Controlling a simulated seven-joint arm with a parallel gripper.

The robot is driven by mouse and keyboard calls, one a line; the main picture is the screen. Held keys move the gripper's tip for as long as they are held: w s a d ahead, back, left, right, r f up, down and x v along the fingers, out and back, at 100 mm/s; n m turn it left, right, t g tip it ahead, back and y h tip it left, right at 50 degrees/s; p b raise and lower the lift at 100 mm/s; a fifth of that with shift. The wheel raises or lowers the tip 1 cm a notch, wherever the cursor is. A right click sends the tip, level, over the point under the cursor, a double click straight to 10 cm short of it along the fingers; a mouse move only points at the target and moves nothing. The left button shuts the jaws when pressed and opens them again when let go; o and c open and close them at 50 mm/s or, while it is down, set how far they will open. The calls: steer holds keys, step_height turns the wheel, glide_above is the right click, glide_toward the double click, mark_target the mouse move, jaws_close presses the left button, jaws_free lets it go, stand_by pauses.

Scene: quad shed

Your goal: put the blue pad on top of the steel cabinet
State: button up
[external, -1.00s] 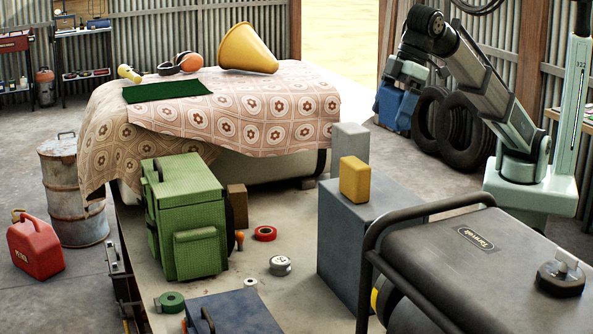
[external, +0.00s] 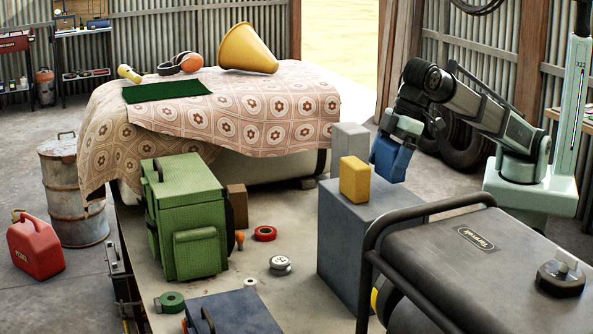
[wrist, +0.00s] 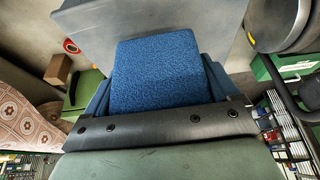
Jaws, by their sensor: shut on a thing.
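The steel cabinet (external: 360,250) is a blue-grey box standing at the centre right of the external view. A yellow block (external: 354,180) stands on its top, toward the front left. My gripper (external: 391,160) is shut on the blue pad, at the back right of the cabinet top and seemingly a little above it. The rough-textured blue pad (wrist: 160,72) fills the middle of the wrist view between blue fingers. A grey surface, seemingly the cabinet top (wrist: 205,22), shows beyond it. In the external view I cannot clearly separate pad from fingers.
A grey block (external: 350,143) stands behind the cabinet. A dark generator-like machine with a tube frame (external: 470,255) stands close in front and right. A green bag (external: 187,220) and tape rolls lie to the left. The cabinet top right of the yellow block looks clear.

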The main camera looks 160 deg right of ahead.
mark_target(385, 178)
steer(key=shift+f, duration=1.45)
steer(key=o, duration=0.8)
steer(key=shift+f, duration=0.1)
steer(key=shift+c, duration=0.2)
steer(key=v, duration=1.2)
